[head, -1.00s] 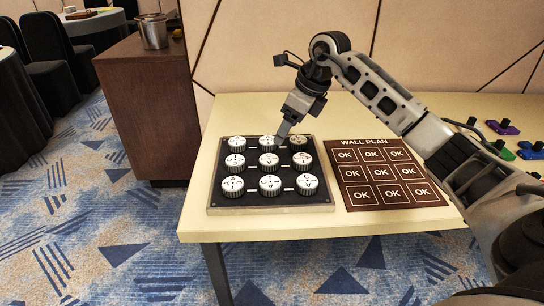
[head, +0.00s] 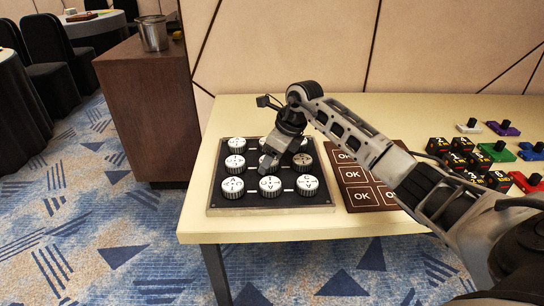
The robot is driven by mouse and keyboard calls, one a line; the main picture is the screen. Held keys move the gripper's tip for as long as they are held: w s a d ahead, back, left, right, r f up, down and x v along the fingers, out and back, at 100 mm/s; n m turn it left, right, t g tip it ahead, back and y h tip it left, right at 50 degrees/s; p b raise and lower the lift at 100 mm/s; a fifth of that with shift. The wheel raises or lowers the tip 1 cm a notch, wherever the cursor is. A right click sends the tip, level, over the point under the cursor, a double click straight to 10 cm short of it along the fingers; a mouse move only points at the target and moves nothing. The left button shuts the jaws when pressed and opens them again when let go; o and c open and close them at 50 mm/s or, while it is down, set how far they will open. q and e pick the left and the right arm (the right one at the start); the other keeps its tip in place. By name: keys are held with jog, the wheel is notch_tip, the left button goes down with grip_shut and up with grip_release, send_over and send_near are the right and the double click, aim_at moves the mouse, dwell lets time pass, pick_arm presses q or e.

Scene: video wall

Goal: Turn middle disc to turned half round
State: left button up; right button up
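A dark board (head: 217,205) on the pale table carries several white-topped, ribbed round discs in three rows. The middle disc (head: 262,163) is in the centre of the board and is partly covered by my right gripper. My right gripper (head: 266,168) reaches in from the right and points down at the middle disc, with its fingers at or just over it. Whether the fingers touch or clasp the disc is hidden. The middle disc's marking cannot be read here. My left gripper is out of the picture.
A brown wall plan card (head: 357,198) with OK squares lies right of the board, partly under my arm. Black cubes (head: 460,146) and coloured blocks (head: 498,151) with knobs stand at the table's right. A brown cabinet (head: 145,100) with a metal pot (head: 153,33) stands left.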

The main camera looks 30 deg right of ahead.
jog(key=c, duration=0.7)
